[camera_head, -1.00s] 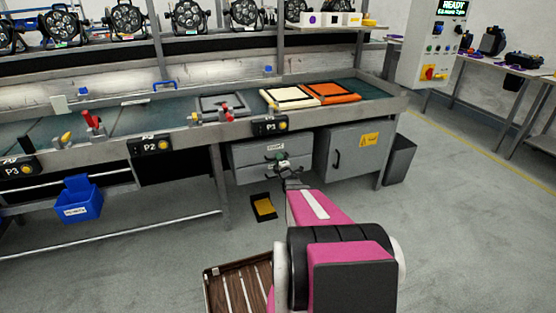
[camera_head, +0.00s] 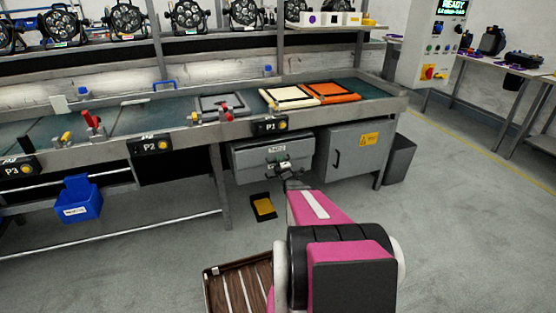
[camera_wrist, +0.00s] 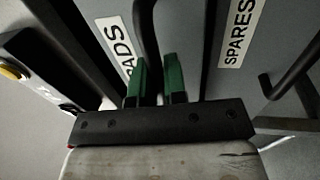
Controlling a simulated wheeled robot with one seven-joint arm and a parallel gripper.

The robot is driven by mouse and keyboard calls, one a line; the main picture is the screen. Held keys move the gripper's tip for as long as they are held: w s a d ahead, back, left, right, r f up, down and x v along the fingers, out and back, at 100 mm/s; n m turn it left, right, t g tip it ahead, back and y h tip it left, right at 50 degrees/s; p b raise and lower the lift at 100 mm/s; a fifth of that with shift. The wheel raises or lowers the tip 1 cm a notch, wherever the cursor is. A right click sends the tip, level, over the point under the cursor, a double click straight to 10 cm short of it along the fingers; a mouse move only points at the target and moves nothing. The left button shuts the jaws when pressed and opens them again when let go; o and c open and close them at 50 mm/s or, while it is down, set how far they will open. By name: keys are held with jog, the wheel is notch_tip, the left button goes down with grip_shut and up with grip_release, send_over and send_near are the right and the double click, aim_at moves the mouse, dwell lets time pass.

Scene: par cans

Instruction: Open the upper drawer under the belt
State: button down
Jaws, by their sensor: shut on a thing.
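The upper grey drawer (camera_head: 250,157) is under the belt and stands out from its cabinet, partly covering the lower drawer. Its label, partly hidden, reads "ADS" in the wrist view (camera_wrist: 122,48). My gripper (camera_head: 285,167) is at the drawer front. In the wrist view, its green fingers (camera_wrist: 158,75) are shut on the dark bar handle (camera_wrist: 147,25) of this drawer. The lower drawer (camera_wrist: 236,70), labelled "SPARES", has its own dark handle (camera_wrist: 292,70) to the right, apart from my fingers.
The belt bench (camera_head: 130,148) runs above, with the P1 button box (camera_head: 270,127) over the drawer. A grey cabinet (camera_head: 345,165) stands right of the drawers. A black and yellow pedal (camera_head: 263,207) lies on the floor below. Open floor lies to the right.

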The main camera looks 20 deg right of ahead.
jog(key=s, duration=1.8)
jog(key=shift+s, duration=0.4)
jog(key=c, duration=1.2)
grip_release()
jog(key=shift+s, duration=0.1)
